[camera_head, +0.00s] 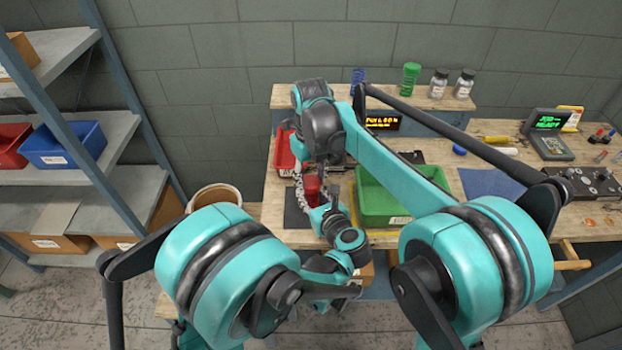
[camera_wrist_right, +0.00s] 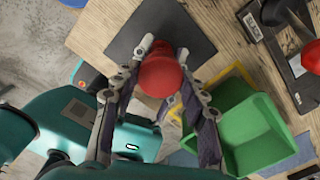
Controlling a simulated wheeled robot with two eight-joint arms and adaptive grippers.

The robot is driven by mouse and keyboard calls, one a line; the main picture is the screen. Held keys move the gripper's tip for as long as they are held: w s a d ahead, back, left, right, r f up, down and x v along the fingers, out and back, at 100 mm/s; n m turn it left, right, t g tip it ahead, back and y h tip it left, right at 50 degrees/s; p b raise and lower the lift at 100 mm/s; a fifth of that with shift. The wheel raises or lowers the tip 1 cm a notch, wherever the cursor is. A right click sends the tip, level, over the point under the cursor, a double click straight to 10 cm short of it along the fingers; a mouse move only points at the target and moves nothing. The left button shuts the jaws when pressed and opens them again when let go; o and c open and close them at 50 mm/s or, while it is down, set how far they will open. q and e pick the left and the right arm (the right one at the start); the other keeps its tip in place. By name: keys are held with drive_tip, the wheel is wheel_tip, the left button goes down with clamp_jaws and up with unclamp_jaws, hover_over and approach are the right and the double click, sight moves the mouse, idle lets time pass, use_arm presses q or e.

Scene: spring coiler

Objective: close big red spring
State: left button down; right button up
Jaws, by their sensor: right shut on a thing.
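A red thing with a smooth, rounded end (camera_wrist_right: 160,76) stands over a dark mat (camera_wrist_right: 125,38) in the right wrist view. It also shows as a small red patch in the head view (camera_head: 312,186). I take it for the big red spring, but no coils can be made out. My right gripper (camera_wrist_right: 164,52) is shut on it, with one jointed finger on each side. In the head view this gripper (camera_head: 308,188) is partly hidden by my arm. My left gripper cannot be made out in either view.
A green bin (camera_head: 375,213) stands just right of the mat, with a red bin (camera_head: 284,155) at the table's left. Blue (camera_head: 357,77) and green springs (camera_head: 410,78) and two jars stand on the rear shelf. A black device with a display (camera_head: 383,122) sits behind.

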drive_tip(key=o, duration=1.1)
drive_tip(key=shift+o, duration=0.2)
drive_tip(key=shift+r, duration=2.3)
drive_tip(key=shift+c, duration=0.4)
